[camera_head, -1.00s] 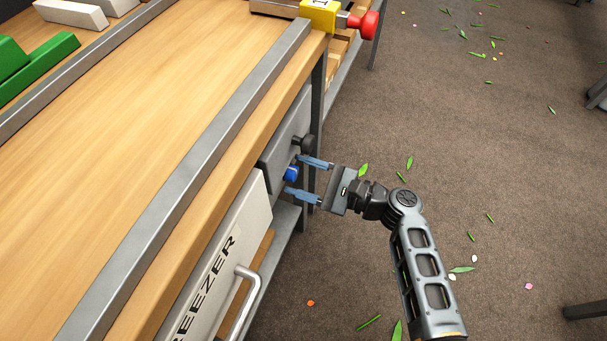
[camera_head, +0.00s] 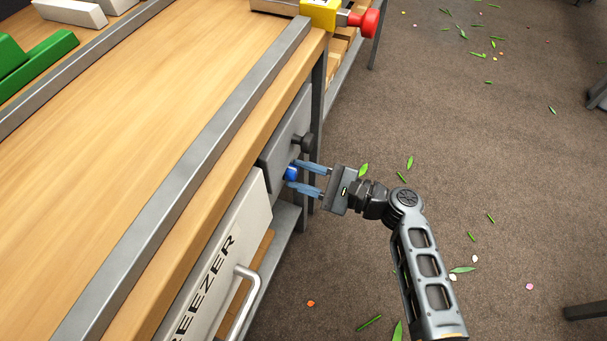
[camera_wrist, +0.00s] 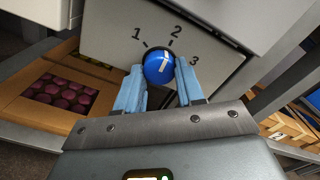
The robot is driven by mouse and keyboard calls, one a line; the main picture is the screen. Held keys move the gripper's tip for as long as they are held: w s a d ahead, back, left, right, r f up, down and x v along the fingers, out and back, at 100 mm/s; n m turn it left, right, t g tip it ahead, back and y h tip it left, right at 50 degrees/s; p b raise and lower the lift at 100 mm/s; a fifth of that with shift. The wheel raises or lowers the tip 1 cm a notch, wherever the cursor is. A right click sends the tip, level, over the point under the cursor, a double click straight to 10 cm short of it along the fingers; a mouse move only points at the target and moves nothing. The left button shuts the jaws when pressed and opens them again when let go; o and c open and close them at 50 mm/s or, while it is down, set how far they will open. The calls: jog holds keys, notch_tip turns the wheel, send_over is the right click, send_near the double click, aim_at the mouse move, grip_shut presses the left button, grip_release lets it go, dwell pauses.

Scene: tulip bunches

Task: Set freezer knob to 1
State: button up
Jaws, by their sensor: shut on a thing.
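The blue freezer knob (camera_head: 290,173) sits on a grey panel beneath the table edge, beside the drawer marked FREEZER (camera_head: 205,270). It also shows in the wrist view (camera_wrist: 157,68), round with a white mark on its face. The numbers 1 (camera_wrist: 136,33), 2 (camera_wrist: 175,30) and 3 (camera_wrist: 195,61) are printed around it. I cannot tell for sure which number the mark points to. My gripper (camera_head: 296,174) is shut on the knob, with one blue finger on each side. The fingers partly hide its sides.
A black knob (camera_head: 306,141) stands on the panel just beyond the blue one. The freezer's metal handle (camera_head: 240,300) sticks out nearer the camera. A red button on a yellow box (camera_head: 318,14) is at the table's far corner. The carpet at right is mostly open, with scattered leaves.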

jog(key=n+b, duration=0.3)
jog(key=shift+f+n, duration=0.2)
jog(key=shift+n, duration=0.1)
jog(key=n+b, duration=0.2)
jog(key=shift+n, duration=0.4)
jog(key=shift+r+n+b, duration=0.2)
jog(key=shift+n+b, duration=2.1)
jog(key=shift+n, duration=0.2)
jog(key=o, duration=1)
jog(key=shift+r, duration=0.1)
jog(key=shift+o, duration=0.2)
jog(key=p+v, duration=0.1)
jog(key=v, duration=0.6)
jog(key=shift+d, duration=0.4)
